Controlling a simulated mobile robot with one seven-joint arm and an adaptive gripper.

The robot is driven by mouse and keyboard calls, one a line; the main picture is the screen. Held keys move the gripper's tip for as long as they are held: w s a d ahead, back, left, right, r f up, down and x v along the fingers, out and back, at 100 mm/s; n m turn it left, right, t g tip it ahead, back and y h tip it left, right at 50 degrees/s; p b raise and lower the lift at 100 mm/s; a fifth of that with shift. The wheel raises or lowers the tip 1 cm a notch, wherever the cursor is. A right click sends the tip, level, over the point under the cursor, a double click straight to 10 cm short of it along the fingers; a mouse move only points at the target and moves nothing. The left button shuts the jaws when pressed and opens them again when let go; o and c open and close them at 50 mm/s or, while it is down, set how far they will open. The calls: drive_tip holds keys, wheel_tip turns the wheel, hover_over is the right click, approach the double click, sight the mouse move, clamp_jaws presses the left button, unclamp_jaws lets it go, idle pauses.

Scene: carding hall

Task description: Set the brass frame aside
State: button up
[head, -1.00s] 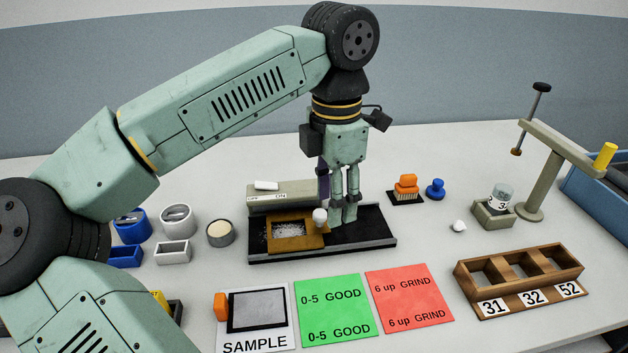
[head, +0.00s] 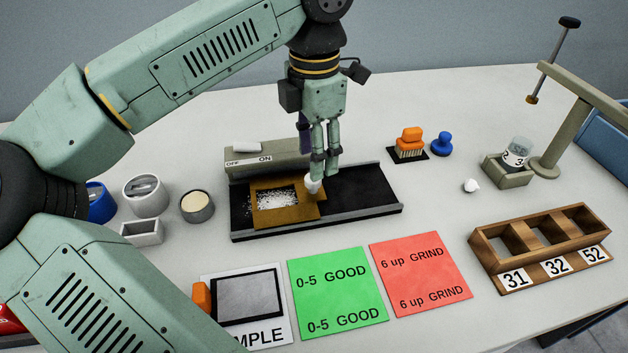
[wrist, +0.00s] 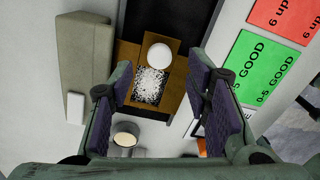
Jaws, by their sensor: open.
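The brass frame (head: 262,212) lies flat on the black bed of the light box, toward its left end. White flecks (head: 278,199) fill its window. A white knob (head: 312,187) stands at its right end. My gripper (head: 323,172) is just above the knob, fingers pointing down, and seems to overlap it in the head view. In the wrist view the jaws (wrist: 158,90) are apart, with the frame (wrist: 126,55) and its round white knob (wrist: 160,53) between and beyond them. Nothing is held.
The black bed (head: 365,189) is bare to the frame's right. A grey housing with OFF/ON marks (head: 290,160) runs behind it. The SAMPLE card (head: 283,335), green card (head: 338,285) and red card (head: 420,273) lie in front. A round tin (head: 197,210) stands left, a wooden rack (head: 490,248) right.

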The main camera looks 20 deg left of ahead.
wheel_tip(320, 180, down, 5)
drive_tip(key=shift+r+b, duration=0.2)
drive_tip(key=shift+b, duration=0.8)
drive_tip(key=shift+r, duration=0.1)
drive_tip(key=shift+c, duration=0.3)
clamp_jaws()
